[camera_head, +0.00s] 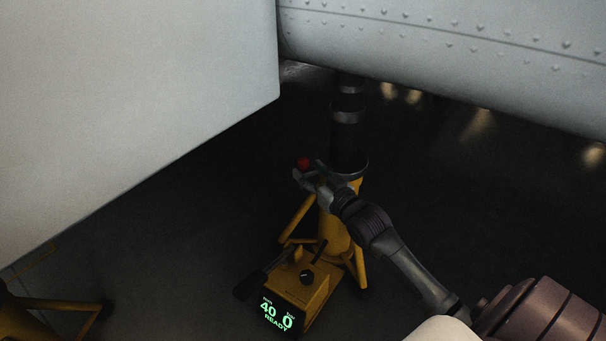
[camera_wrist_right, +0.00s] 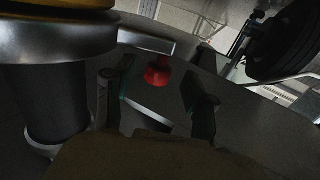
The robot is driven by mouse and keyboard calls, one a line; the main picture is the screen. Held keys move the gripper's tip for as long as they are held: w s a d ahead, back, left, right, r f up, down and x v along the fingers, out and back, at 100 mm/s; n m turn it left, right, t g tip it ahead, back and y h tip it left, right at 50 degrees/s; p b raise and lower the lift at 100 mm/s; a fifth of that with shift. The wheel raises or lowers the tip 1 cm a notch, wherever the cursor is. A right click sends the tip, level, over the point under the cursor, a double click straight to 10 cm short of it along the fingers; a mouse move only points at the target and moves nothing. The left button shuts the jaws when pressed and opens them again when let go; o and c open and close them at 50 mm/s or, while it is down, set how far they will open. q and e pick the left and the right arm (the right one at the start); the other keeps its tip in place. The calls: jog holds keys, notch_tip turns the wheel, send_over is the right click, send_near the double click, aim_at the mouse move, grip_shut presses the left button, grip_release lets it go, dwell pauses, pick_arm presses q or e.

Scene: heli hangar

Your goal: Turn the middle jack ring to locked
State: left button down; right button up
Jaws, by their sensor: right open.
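The yellow jack (camera_head: 334,234) stands below the aircraft, with a black column rising from it. A metal ring (camera_head: 351,171) sits where the column meets the yellow body; it shows large in the wrist view (camera_wrist_right: 65,40). A lever arm (camera_wrist_right: 150,42) reaches out from the ring and ends in a red knob (camera_wrist_right: 157,72), also in the head view (camera_head: 303,162). My right gripper (camera_head: 312,178) is open beside the ring. In the wrist view the knob lies between its spread fingers (camera_wrist_right: 155,104), with no clear contact. My left gripper is not in view.
Part of another yellow jack (camera_head: 60,305) shows at lower left. Grey aircraft panels (camera_head: 130,100) hang above left and right. The floor is dark.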

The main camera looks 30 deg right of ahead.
aim_at(303, 165)
jog(key=shift+w+b, duration=0.6)
jog(key=shift+w, duration=1.1)
grip_shut()
